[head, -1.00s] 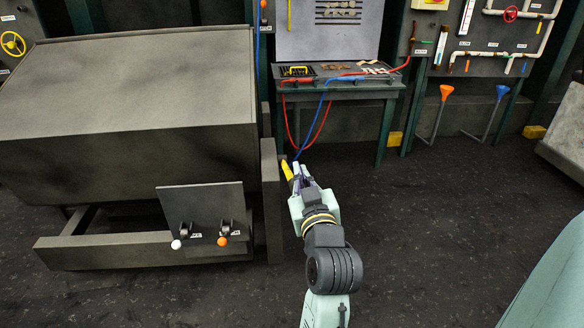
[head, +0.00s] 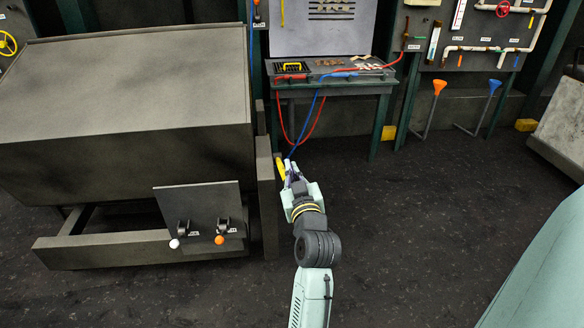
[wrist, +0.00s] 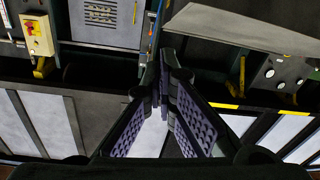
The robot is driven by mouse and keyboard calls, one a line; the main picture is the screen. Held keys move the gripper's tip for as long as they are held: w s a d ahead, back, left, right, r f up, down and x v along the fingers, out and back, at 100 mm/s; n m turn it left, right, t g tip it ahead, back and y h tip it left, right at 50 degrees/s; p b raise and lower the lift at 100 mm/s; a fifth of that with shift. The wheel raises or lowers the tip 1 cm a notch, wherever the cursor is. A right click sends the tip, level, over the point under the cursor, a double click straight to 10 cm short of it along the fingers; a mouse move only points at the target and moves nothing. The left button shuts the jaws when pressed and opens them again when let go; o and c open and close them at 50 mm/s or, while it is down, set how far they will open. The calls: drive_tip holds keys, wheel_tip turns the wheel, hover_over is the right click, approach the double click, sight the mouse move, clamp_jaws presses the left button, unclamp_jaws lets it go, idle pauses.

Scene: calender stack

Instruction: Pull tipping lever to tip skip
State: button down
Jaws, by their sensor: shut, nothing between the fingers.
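The skip (head: 125,85) is a large dark grey container at the left of the head view, sitting level on a low frame. A small upright panel (head: 200,200) at its front carries two short levers, one with a white knob (head: 174,243) and one with an orange knob (head: 220,240). Their labels are too small to read, so I cannot tell which is the tipping lever. My gripper (head: 289,167) is shut and empty, right of the skip's corner and apart from both levers. In the wrist view its purple-padded fingers (wrist: 161,75) meet at the tips. No lever is clearly visible there.
A workbench (head: 330,86) with red and blue hoses stands behind my gripper. A yellow piece (head: 281,168) shows beside the gripper; I cannot tell what it is. Orange (head: 438,87) and blue (head: 493,86) funnel-topped stands are at the back right. The floor (head: 420,220) right of my arm is clear.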

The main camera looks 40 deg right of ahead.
drive_tip(key=f+b, duration=0.2)
drive_tip(key=b, duration=0.1)
drive_tip(key=s+f+b, duration=0.1)
drive_tip(key=b, duration=0.1)
drive_tip(key=shift+s+a+t, duration=0.1)
drive_tip(key=shift+a+t, duration=0.2)
drive_tip(key=shift+a, duration=0.05)
drive_tip(key=shift+s+r, duration=0.1)
drive_tip(key=shift+r, duration=0.05)
drive_tip(key=r+p, duration=0.1)
drive_tip(key=w+r+p, duration=0.1)
drive_tip(key=r+p, duration=0.2)
drive_tip(key=r, duration=0.1)
drive_tip(key=shift+w+a+r, duration=0.1)
drive_tip(key=shift+w+a, duration=0.1)
drive_tip(key=shift+w, duration=0.1)
drive_tip(key=f+b+v, duration=0.1)
drive_tip(key=b+v, duration=0.3)
drive_tip(key=v, duration=0.6)
drive_tip(key=shift+s+f, duration=0.2)
drive_tip(key=shift+f, duration=0.05)
